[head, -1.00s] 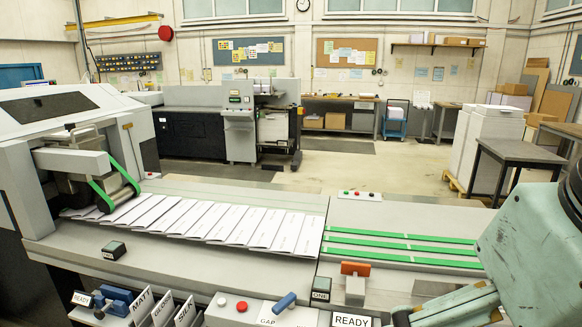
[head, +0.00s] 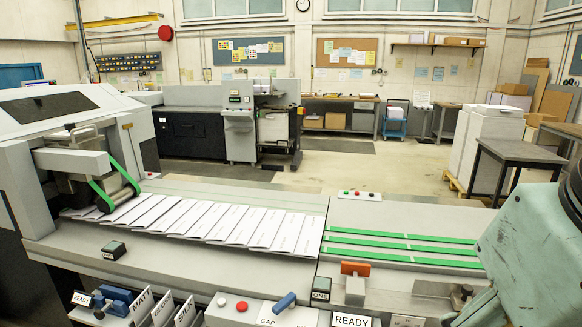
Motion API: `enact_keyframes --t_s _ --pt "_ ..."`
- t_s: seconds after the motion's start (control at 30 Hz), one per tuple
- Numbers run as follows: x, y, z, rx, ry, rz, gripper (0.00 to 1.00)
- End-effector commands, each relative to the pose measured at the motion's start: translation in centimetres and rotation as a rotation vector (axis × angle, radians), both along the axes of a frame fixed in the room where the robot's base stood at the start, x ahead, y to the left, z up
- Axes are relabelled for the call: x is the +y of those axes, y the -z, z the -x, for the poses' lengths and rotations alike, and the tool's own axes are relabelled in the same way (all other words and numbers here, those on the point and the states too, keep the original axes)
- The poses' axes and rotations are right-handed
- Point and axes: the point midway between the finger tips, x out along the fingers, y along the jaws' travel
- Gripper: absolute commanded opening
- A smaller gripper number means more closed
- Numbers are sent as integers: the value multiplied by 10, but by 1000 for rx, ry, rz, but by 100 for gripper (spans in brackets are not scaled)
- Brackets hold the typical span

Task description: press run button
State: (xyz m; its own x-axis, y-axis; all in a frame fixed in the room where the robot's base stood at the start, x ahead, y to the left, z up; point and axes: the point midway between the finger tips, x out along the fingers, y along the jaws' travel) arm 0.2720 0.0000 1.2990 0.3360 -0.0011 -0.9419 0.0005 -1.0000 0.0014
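No button's label reads clearly as run. A dark green box-shaped button (head: 114,250) stands on the front ledge at left, with a small label too small to read. The front panel at bottom centre carries a white button (head: 222,301) and a red button (head: 242,306). A dark block labelled ONE (head: 320,288) stands right of a blue lever. A small strip with red, white and green buttons (head: 360,195) lies behind the green belts. My pale green arm shows at the lower right; my gripper is outside the picture.
A row of white folded sheets (head: 225,222) overlaps along the conveyor. Green belts (head: 400,247) run to its right. An orange-topped handle (head: 355,270), a blue lever (head: 285,302), a blue clamp (head: 115,300) and upright label plates (head: 162,308) stick up along the front.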

Motion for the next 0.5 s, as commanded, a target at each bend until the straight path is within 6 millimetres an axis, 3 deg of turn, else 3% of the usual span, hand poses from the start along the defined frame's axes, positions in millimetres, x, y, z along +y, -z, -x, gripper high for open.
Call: enact_keyframes --t_s 0.33,0.5 --pt "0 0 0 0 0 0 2" --pt "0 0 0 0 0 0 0"
